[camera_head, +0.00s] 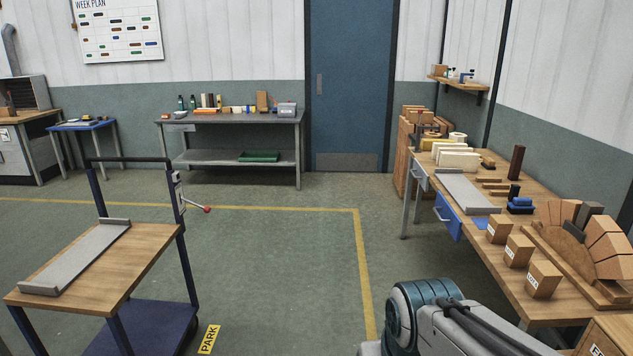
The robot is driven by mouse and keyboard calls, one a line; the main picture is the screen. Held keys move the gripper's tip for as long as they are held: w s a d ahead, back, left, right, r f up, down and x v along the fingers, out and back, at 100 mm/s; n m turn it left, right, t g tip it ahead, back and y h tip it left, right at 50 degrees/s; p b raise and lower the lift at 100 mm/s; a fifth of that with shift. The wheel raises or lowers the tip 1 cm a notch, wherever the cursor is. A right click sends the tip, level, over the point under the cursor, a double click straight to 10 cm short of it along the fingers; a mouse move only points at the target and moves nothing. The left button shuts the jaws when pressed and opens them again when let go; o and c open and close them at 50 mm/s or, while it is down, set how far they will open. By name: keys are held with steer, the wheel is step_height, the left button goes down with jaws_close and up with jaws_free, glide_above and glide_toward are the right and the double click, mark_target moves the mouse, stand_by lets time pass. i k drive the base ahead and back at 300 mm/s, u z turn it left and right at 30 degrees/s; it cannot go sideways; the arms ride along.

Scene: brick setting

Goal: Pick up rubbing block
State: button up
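No thing in view is clearly marked as the rubbing block. Several small blocks lie on the wooden workbench (475,246) at the right. Among them are a blue and black block (520,204), a dark grey piece (575,231) by the arch of brick wedges, and a small brown block (488,163) near the back. I cannot tell which of these, if any, is the rubbing block. Part of my arm shows at the bottom right, in front of the bench. My gripper is out of view.
Labelled cubes (517,250) line the bench's front edge, beside a brick wedge arch (604,247). A cart (120,262) with a grey tray (78,257) stands at left. A grey table (236,116) stands by the blue door (349,85). The middle floor is clear.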

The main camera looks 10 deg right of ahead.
mark_target(488, 164)
steer(key=u, duration=0.15)
steer(key=i, duration=1.6)
steer(key=u, duration=0.2)
steer(key=i, duration=3.35)
steer(key=z, duration=0.4)
steer(key=i, duration=1.5)
steer(key=z, duration=1.75)
steer(key=i, duration=0.75)
steer(key=z, duration=1.15)
steer(key=i, duration=0.9)
steer(key=z, duration=0.05)
